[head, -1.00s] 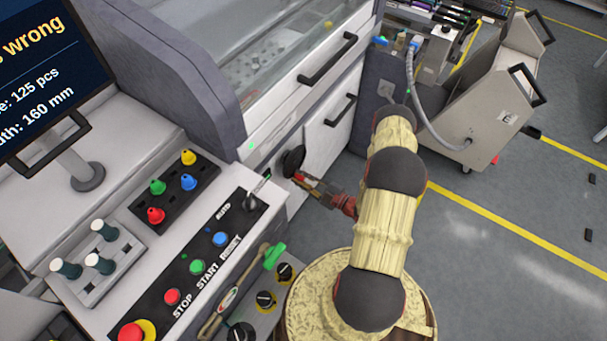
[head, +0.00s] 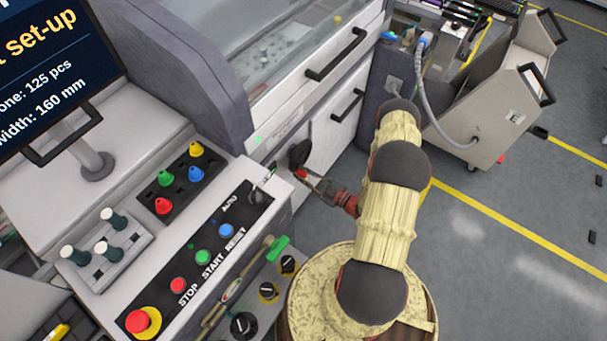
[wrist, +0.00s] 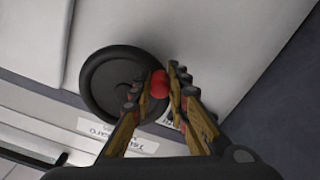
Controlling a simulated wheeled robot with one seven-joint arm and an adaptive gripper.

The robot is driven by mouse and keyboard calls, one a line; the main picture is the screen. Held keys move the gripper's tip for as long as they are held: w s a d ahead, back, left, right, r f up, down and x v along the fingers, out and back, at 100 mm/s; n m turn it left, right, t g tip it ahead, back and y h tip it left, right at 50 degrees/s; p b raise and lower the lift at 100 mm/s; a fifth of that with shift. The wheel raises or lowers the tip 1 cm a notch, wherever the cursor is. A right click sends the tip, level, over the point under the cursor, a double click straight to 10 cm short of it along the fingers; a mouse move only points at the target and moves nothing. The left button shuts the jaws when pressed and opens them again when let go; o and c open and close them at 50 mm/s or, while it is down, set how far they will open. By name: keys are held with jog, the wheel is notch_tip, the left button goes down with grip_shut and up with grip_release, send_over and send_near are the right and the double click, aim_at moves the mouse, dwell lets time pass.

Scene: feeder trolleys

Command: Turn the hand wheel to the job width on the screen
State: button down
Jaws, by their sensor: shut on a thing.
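The black hand wheel (head: 299,152) is on the machine's white front, below the clear cover. In the wrist view it is a dark disc (wrist: 100,88) with a red knob (wrist: 158,84) near its rim. My gripper (head: 303,175) is at the wheel, and in the wrist view its two fingers (wrist: 159,86) are closed on the red knob. The screen (head: 50,65) at the upper left is cut off; it reads "set-up", "125 pcs" and "width: 160 mm". The wheel's scale or pointer cannot be made out.
A control panel (head: 160,291) with coloured buttons and switches stands left of my arm. Black drawer handles (head: 347,105) stick out near the wheel. A grey trolley (head: 495,115) with a cable stands at the upper right. The floor on the right is mostly clear.

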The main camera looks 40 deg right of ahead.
jog(key=shift+a, duration=0.1)
jog(key=c, duration=1.7)
grip_release()
jog(key=v, duration=1.2)
